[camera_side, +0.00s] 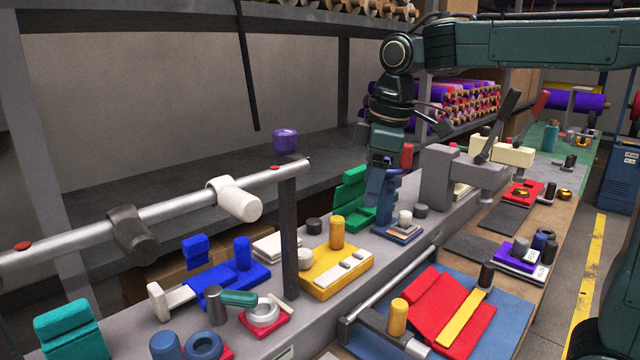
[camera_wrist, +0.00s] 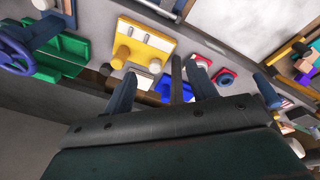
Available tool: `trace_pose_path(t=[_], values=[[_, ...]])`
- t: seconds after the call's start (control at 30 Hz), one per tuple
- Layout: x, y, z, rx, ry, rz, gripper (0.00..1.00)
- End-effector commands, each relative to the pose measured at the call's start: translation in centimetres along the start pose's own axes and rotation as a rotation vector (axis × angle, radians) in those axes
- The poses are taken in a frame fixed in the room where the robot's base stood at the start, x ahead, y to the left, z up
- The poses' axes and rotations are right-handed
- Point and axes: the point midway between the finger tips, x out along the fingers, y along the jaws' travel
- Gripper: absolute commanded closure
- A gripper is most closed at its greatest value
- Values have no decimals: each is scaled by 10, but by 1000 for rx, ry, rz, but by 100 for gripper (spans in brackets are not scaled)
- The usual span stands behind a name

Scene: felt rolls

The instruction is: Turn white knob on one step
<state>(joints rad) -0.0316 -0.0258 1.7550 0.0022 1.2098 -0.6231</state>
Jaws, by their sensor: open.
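A white knob (camera_side: 240,203) with a collar sits on the slanted metal rail (camera_side: 80,238) at left in the side view, beside a dark knob (camera_side: 133,235) of like shape. A second, small white round piece (camera_side: 405,217) stands on a low base at the middle. I cannot tell which is the task's knob. My gripper (camera_side: 381,200) hangs pointing down behind the bench middle, right of the rail and apart from the rail knob. In the wrist view its two blue fingers (camera_wrist: 163,72) are spread with nothing between them gripped. The rail knob is not clearly visible there.
A dark post (camera_side: 288,238) holds the rail's right end, near a purple knob (camera_side: 285,140). A yellow plate (camera_side: 335,270), a blue block fixture (camera_side: 225,280) and a green fixture (camera_side: 350,200) crowd the bench. A red panel (camera_side: 450,318) lies in front.

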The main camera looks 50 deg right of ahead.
Motion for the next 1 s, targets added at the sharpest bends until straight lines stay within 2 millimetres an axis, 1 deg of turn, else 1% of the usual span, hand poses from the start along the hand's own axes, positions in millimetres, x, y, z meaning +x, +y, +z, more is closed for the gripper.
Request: trace_pose_path(t=[0.03, 0.2, 0.4, 0.7, 1.0], values=[[-4, -6, 11, 34, 13, 10, 43], [-10, -26, 43, 158, 56, 38, 43], [-10, -48, 76, 282, 104, 61, 43], [-6, -66, 102, 374, 147, 78, 43], [-1, -78, 118, 413, 175, 87, 43]])
